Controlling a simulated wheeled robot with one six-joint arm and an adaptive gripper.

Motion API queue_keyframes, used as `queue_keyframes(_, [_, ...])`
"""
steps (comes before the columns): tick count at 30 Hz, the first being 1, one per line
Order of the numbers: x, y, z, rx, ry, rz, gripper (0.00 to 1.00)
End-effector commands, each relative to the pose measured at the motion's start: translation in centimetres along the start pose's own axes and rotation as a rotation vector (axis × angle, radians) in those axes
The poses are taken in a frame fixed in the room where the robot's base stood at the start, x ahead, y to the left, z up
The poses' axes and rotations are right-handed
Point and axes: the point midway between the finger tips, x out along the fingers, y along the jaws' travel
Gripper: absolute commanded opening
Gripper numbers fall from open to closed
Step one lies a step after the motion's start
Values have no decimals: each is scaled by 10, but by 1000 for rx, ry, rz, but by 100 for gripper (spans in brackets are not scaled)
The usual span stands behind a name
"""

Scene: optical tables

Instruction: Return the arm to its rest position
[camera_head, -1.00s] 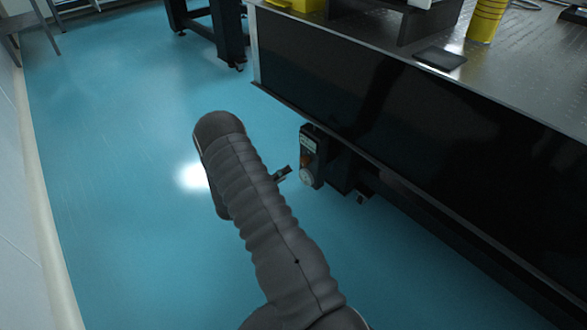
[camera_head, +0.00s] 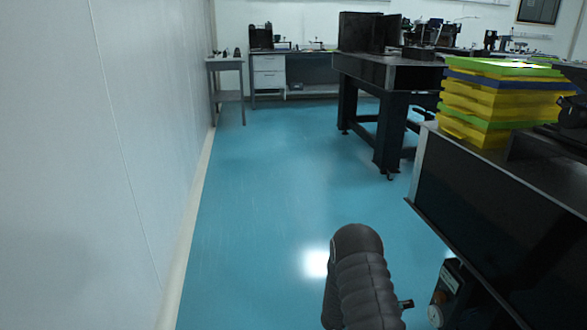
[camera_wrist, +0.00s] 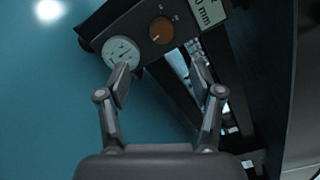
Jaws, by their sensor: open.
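My arm (camera_head: 362,280) shows at the bottom of the head view, in its dark ribbed cover, over the blue floor. My gripper (camera_wrist: 167,85) shows in the wrist view with its two fingers apart and nothing between them. Behind the fingers is a dark unit under the table with a round white gauge (camera_wrist: 121,52) and an orange knob (camera_wrist: 161,30). I cannot tell how far the fingertips are from it. In the head view only a small part of the gripper shows, at the right of the arm.
A black-sided optical table (camera_head: 490,215) stands close on the right, with stacked yellow, green and blue trays (camera_head: 490,100) on it. Another dark table (camera_head: 390,75) is farther back. A white wall (camera_head: 100,150) runs along the left. The blue floor (camera_head: 260,190) between is clear.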

Motion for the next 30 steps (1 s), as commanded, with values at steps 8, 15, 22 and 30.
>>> queue_keyframes(8, [-8,4,-68,271,238,7,66])
queue_keyframes(15, [-30,-33,-107,550,498,-78,66])
queue_keyframes(22, [-62,-82,-112,853,725,-185,66])
queue_keyframes(30, [-109,-145,-103,1230,998,-323,66])
